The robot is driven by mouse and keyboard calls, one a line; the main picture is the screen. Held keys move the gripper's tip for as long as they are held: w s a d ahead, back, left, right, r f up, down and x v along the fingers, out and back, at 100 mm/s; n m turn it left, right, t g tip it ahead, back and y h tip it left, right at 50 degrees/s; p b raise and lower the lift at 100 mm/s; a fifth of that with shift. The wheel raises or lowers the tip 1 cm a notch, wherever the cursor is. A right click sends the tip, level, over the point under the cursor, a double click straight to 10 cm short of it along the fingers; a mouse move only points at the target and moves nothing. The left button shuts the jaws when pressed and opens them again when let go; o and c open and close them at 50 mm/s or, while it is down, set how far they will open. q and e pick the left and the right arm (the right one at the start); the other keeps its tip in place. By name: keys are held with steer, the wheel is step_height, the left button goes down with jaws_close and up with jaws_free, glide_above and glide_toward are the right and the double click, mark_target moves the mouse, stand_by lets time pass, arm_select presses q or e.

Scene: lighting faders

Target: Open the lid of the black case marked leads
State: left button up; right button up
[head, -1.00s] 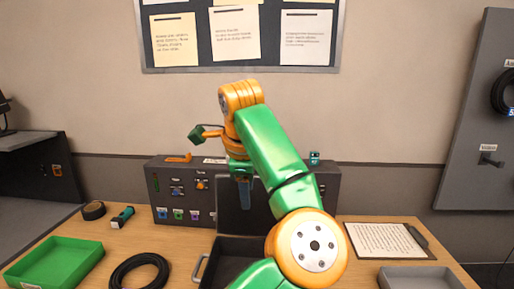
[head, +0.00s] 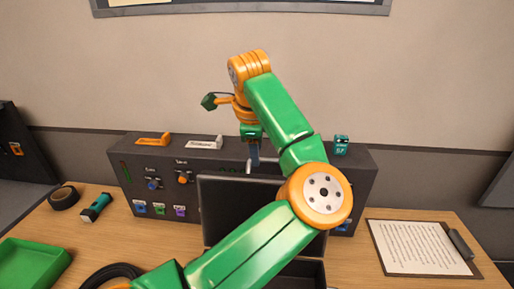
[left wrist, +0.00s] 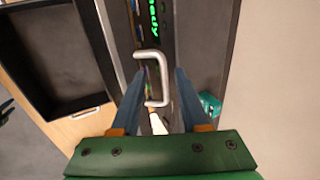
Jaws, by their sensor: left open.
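The black case (head: 312,270) stands on the table, partly hidden behind my left arm. Its lid (head: 235,205) stands raised, roughly upright, in front of the grey console; no marking on the case is readable. In the left wrist view the open interior of the case (left wrist: 65,60) shows at left. A silver handle (left wrist: 164,85) on the lid edge lies between the two blue fingers of my left gripper (left wrist: 160,75), which are apart and not closed on it. In the head view my left gripper (head: 254,157) is just above the lid's top edge. My right gripper is not in view.
The console (head: 345,180) with knobs and labels stands behind the lid. A teal block (head: 341,145) sits on it. A clipboard (head: 425,248) lies at right. Tape (head: 63,197), a teal tool (head: 96,207), a green tray (head: 30,265) and a black cable coil (head: 112,275) are at left.

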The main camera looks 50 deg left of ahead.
arm_select(q)
steer(key=shift+w+a+f, duration=0.3)
steer(key=shift+f, duration=0.2)
steer(key=shift+w+a+f, duration=0.25)
steer(key=shift+w+f, duration=0.05)
steer(key=shift+f, duration=0.2)
steer(key=shift+s+d+r, duration=0.1)
steer(key=shift+s+d, duration=0.05)
jaws_close()
stand_by(0.4)
